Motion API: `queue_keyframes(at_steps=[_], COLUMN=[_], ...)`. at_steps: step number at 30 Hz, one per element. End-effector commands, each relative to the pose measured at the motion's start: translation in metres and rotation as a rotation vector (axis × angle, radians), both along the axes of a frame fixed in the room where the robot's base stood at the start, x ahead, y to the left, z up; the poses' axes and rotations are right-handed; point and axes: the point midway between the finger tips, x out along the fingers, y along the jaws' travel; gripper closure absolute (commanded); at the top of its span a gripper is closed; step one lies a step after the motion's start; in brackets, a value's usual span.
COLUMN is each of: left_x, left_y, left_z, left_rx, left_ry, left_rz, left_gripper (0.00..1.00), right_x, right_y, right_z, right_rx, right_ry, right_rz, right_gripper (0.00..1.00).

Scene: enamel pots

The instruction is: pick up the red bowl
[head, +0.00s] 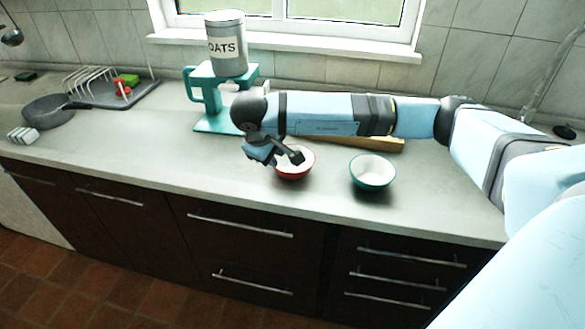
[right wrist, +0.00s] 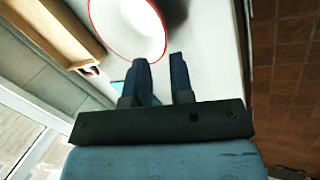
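The red bowl (head: 299,172), white inside, stands upright on the counter near its front edge. My right gripper (head: 284,158) is over its left side and hides part of the rim and inside. In the right wrist view, the bowl (right wrist: 130,28) shows its white inside and thin red rim at the top, cut off by the frame. The two fingers of my right gripper (right wrist: 159,62) are apart, with nothing held between them. Their tips are close to the rim; I cannot tell whether they touch it. My left gripper is not in view.
A teal bowl (head: 372,173) stands to the right of the red one. Behind are a teal coffee machine (head: 200,108) with an oats tin (head: 227,45) on top and a wooden tray (head: 385,144), partly behind my arm. A pan (head: 55,111) and dish rack (head: 95,85) are at left.

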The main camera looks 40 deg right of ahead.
Motion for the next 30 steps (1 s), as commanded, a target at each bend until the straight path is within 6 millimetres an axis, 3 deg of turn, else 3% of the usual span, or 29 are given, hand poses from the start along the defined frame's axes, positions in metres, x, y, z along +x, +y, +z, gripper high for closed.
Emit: queue_keyframes(at_steps=[6, 13, 21, 30], left_x=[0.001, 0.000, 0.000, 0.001], left_y=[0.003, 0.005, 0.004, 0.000], left_z=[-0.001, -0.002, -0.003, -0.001], left_rx=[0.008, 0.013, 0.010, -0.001], left_ry=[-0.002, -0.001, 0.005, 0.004], left_rz=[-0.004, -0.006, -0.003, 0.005], left_gripper=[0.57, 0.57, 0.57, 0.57], right_x=[0.005, 0.006, 0.008, 0.009], right_y=[-0.014, -0.020, -0.033, -0.036], right_z=[-0.036, -0.051, -0.087, -0.093], right_rx=[0.002, 0.003, 0.004, 0.005], right_ry=[0.001, 0.002, 0.001, -0.001], right_rz=[-0.002, -0.001, -0.002, -0.001], right_gripper=[0.79, 0.79, 0.79, 0.79])
